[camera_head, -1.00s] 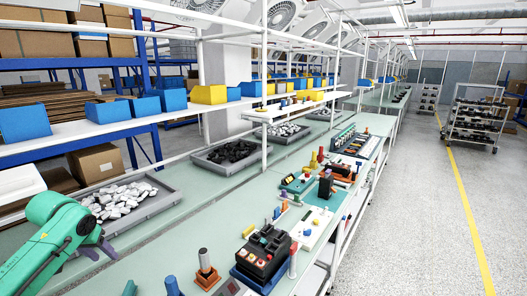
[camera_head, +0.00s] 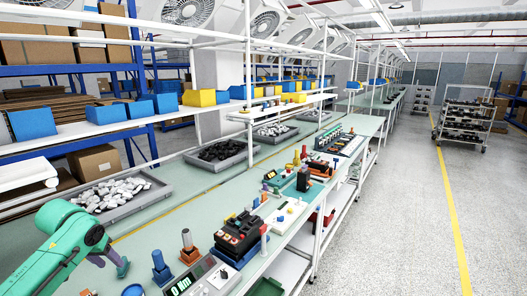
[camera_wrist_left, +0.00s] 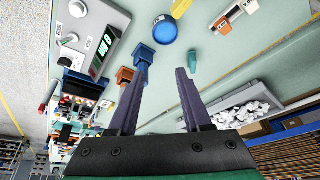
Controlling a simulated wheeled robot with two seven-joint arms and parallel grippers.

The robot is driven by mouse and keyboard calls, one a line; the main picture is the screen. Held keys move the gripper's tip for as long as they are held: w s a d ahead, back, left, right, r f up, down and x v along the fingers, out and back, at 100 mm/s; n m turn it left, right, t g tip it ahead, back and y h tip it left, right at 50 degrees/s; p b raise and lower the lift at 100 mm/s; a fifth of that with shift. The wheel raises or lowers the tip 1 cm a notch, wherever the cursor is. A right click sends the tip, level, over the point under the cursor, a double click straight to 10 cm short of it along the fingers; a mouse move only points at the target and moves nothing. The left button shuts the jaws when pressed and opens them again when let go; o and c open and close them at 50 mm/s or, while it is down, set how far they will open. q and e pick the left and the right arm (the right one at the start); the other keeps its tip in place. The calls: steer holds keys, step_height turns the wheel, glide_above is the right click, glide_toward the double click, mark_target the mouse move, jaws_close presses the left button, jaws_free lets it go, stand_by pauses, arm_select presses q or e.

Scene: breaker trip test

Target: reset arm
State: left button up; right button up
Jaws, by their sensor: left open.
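My left gripper (camera_head: 112,264) hangs over the left side of the green bench. Its dark fingers are apart in the left wrist view (camera_wrist_left: 160,75), with only bench surface between them. A black breaker unit (camera_head: 238,235) with coloured buttons sits on a blue base to its right; in the wrist view it is at the left. A grey tester (camera_head: 205,280) with a lit display stands nearer. An orange holder (camera_head: 190,256) with a grey-topped tool and a blue holder (camera_head: 161,272) stand between gripper and tester. My right gripper does not show.
A round blue-topped item (camera_head: 132,290) is at the bottom edge. A grey tray of white parts (camera_head: 158,196) lies behind my left arm. White shelf posts and blue bins (camera_head: 106,113) line the back. Several devices stand farther along the bench.

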arm_select(q)
steer(key=s+d+f+m+h, duration=0.1)
steer(key=s+d+f+m, duration=0.4)
steer(key=d+f, duration=0.9)
steer(key=s+d+f+n, duration=0.1)
steer(key=s+d, duration=0.1)
steer(key=s, duration=0.6)
steer(key=s+d+f+n, duration=0.1)
steer(key=s+d, duration=0.1)
steer(key=s, duration=0.7)
steer(key=s+f+g+b, duration=0.25)
steer(key=f+b, duration=0.35)
steer(key=f, duration=2.4)
steer(key=s+a+f+b, duration=0.3)
steer(key=s+f+b, duration=0.1)
steer(key=s+f, duration=1.2)
steer(key=shift+s+f+m+g, duration=0.25)
steer(key=shift+f+m+g, duration=0.2)
steer(key=shift+f, duration=0.2)
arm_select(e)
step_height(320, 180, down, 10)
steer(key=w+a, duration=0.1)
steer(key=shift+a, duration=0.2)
